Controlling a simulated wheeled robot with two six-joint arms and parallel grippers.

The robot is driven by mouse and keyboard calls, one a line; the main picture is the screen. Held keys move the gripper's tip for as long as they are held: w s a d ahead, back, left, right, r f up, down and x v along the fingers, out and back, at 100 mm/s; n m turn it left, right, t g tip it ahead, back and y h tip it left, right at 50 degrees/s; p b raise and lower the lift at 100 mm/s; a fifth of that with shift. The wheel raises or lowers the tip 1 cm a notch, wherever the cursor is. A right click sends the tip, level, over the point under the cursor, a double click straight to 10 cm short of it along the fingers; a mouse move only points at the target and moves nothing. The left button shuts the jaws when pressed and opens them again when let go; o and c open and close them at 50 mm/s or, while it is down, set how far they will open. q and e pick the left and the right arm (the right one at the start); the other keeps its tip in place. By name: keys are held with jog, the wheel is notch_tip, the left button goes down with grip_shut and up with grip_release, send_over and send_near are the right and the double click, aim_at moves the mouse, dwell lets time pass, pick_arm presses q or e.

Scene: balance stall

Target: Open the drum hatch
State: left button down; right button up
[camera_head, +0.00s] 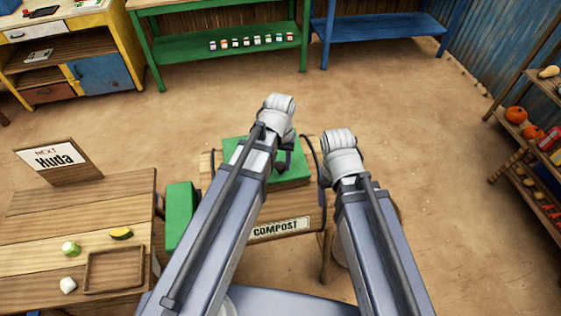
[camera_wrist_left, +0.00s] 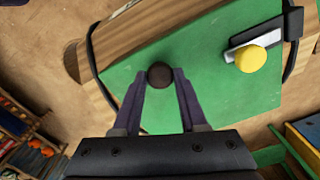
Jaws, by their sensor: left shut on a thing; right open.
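The compost drum (camera_head: 287,217) is a wooden barrel with a "COMPOST" label, in the middle of the head view. Its green hatch (camera_head: 296,181) lies on top and looks closed. The left wrist view shows the hatch (camera_wrist_left: 225,95) with a dark round knob (camera_wrist_left: 160,72) and a metal latch bar with a yellow knob (camera_wrist_left: 250,59) near one edge. My left gripper (camera_head: 281,167) is at the hatch; its fingers (camera_wrist_left: 160,82) are shut on the dark knob. My right gripper (camera_head: 325,182) is open beside the drum's right end, its fingers mostly hidden by the wrist.
A wooden table (camera_head: 40,240) at left holds a tray (camera_head: 113,288), a sign (camera_head: 57,160) and small items. A green box-like part (camera_head: 180,217) stands between table and drum. Shelves (camera_head: 530,150) line the right; green (camera_head: 160,45) and blue (camera_head: 375,30) benches stand behind. The floor between is clear.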

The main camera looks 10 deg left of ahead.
pick_arm(q)
jog(key=w+a+r+p, duration=0.3)
jog(key=w+r+p, duration=0.3)
jog(key=w, duration=0.2)
jog(key=w+a+r+p, duration=0.3)
jog(key=w+r+p, duration=0.3)
jog(key=w, duration=0.2)
jog(key=shift+a+r, duration=0.25)
jog(key=shift+r, duration=0.1)
jog(key=c, duration=1.6)
grip_release()
jog(key=shift+w+a+f, duration=0.1)
jog(key=c, duration=1.4)
grip_release()
jog(key=shift+a, duration=0.15)
jog(key=shift+c, duration=0.2)
jog(key=shift+o, duration=0.8)
jog(key=shift+s+a, duration=0.1)
jog(key=shift+s, duration=0.15)
jog(key=shift+o, duration=0.7)
jog(key=shift+s, duration=0.1)
jog(key=o, duration=0.3)
jog(key=shift+d, duration=0.3)
jog(key=o, duration=0.4)
